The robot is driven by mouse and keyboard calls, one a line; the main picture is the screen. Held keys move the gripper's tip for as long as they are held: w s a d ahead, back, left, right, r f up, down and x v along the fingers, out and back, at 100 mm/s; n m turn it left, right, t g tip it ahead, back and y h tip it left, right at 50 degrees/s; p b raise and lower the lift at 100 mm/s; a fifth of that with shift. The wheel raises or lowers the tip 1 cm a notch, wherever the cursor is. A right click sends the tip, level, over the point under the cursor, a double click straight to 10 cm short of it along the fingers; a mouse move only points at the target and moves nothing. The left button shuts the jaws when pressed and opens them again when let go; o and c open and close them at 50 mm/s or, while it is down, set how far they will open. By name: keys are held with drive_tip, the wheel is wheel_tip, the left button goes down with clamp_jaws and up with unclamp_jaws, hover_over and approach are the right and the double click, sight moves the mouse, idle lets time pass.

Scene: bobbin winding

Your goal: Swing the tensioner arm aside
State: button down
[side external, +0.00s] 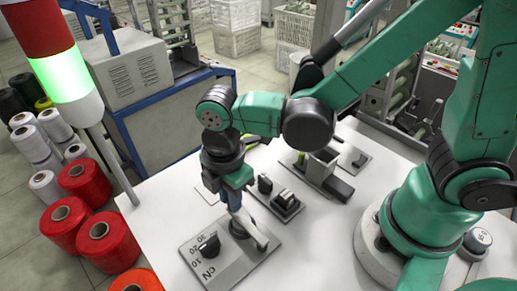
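My gripper (233,203) points down over a grey plate (232,267) at the front of the white table. The plate carries a black dial knob (208,245) with the marks 10, 20, 30 and CN. A pale bar (256,238), which looks like the tensioner arm, slants down to the right over the plate, just below my gripper. My gripper is at its upper end, beside a dark round part (239,229). I cannot tell whether they touch. The fingertips are small and partly merged with the bar, so their opening is unclear.
Behind the plate stand a small fixture with dark parts (286,203), a grey box-shaped holder (321,166) and a small switch plate (358,160). A red and green signal tower (62,78) rises at the left, near red and white thread cones (85,180). Bare table (320,250) lies right of the plate.

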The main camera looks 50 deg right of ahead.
drive_tip(key=shift+d, duration=0.15)
drive_tip(key=shift+s+d, duration=0.2)
drive_tip(key=shift+d, duration=0.55)
drive_tip(key=shift+s+d, duration=0.1)
drive_tip(key=shift+d, duration=0.1)
drive_tip(key=c, duration=0.8)
unclamp_jaws()
drive_tip(key=shift+c, duration=0.2)
